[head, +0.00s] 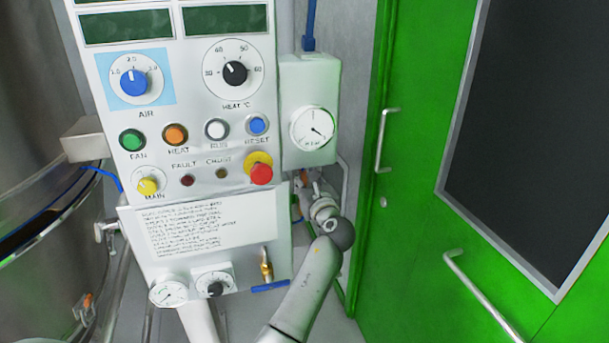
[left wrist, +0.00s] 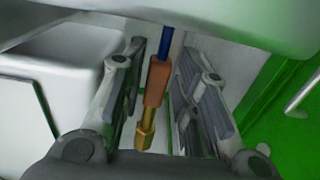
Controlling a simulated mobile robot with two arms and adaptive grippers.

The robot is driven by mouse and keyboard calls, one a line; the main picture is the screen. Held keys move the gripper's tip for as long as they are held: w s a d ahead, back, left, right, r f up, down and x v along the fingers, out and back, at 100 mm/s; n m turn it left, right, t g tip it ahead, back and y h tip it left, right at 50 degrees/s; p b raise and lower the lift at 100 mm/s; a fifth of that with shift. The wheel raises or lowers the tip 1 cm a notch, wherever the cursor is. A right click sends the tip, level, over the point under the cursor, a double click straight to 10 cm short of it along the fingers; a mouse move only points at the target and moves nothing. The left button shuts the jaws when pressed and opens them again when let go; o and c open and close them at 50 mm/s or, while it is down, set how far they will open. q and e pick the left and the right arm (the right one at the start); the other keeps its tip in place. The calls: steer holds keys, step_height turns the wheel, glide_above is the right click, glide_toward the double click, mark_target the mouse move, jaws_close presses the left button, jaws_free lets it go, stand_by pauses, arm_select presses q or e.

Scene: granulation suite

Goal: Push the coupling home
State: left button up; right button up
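The coupling (left wrist: 158,82) shows in the left wrist view as an orange-brown sleeve on the lower end of a blue hose (left wrist: 165,42). A brass fitting (left wrist: 146,130) is in line below it; I cannot tell how deeply the two are joined. My left gripper (left wrist: 161,62) is open, with one finger on each side of the coupling and gaps between pads and sleeve. In the head view my left gripper (head: 317,197) is below the gauge box, and I cannot make out the coupling clearly there. My right gripper is not in view.
A white control panel (head: 205,180) with knobs and buttons stands left of the gripper. A gauge box (head: 312,85) hangs above it. A green door (head: 420,200) with metal handles is close on the right. A steel vessel (head: 30,110) is at far left.

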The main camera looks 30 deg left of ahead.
arm_select(q)
steer(key=shift+x, duration=0.85)
steer(key=shift+c, duration=0.4)
jaws_close()
step_height(320, 180, down, 4)
steer(key=shift+r+b, duration=0.1)
steer(key=shift+b, duration=0.7)
steer(key=shift+f, duration=0.4)
